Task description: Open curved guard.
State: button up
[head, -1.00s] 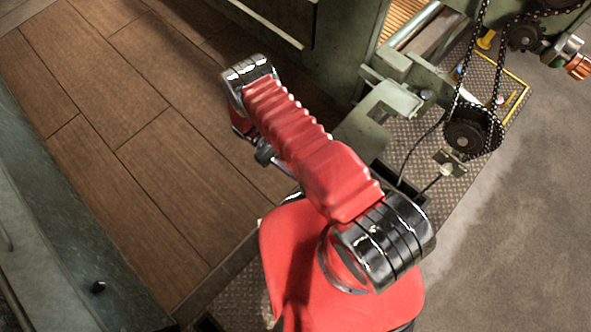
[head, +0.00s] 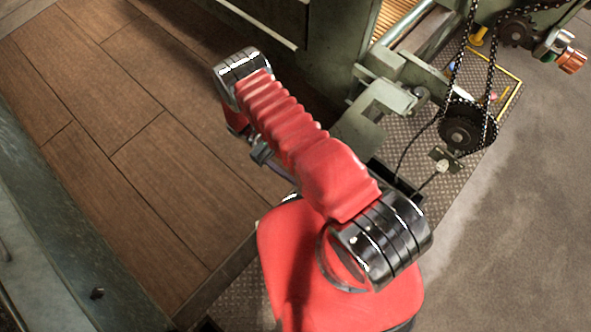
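I cannot make out a curved guard for certain in the head view. A green machine (head: 336,45) stands at the top, with a bare chain (head: 455,75) running around a dark sprocket (head: 461,133) at its right. My red arm reaches from the bottom middle up and left over the brown floor, short of the machine's front in the picture. My gripper does not show; my own arm links may hide it, so I cannot see whether it holds anything.
Pale green brackets (head: 385,100) stick out from the machine right of my arm. A black cable (head: 405,155) runs below them. A green structure (head: 60,240) borders the left. The brown plank floor (head: 150,150) and grey floor at right (head: 530,220) look clear.

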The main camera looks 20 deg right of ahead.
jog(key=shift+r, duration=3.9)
